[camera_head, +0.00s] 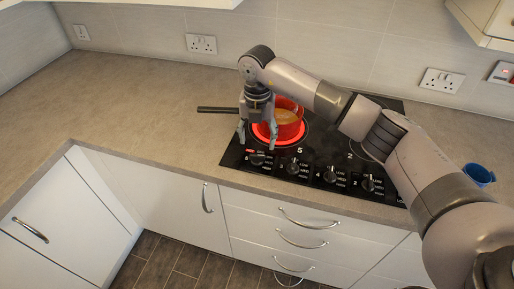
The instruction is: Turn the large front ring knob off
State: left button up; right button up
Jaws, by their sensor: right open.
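A black hob (312,150) is set in the worktop, with a row of several dark knobs along its front edge. The leftmost knob (257,159) and the one beside it (293,167) lie nearest my right gripper. A front ring (262,133) glows red at the left of the hob, partly hidden by my gripper. A red pot (289,121) with a dark handle stands on it. My right gripper (256,139) is open, pointing down in front of the pot, above the leftmost knob and apparently apart from it. I cannot read which knob serves which ring. My left gripper is out of view.
The pot's handle (217,110) sticks out left over the worktop. A blue cup (479,174) stands on the right, near my arm. White drawers and cupboards with metal handles are below. The left worktop (120,110) is clear.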

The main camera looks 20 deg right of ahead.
aim_at(257, 155)
jog(key=f, duration=0.3)
jog(key=shift+s+f+p, duration=0.1)
jog(key=shift+s+p, duration=0.1)
jog(key=shift+p, duration=0.15)
notch_tip(257, 155, down, 2)
jog(key=shift+w+f, duration=0.1)
jog(key=shift+f, duration=0.45)
jog(key=c, duration=1.2)
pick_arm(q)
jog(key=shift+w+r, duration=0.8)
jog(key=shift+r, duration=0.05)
pick_arm(e)
jog(key=shift+o, duration=0.2)
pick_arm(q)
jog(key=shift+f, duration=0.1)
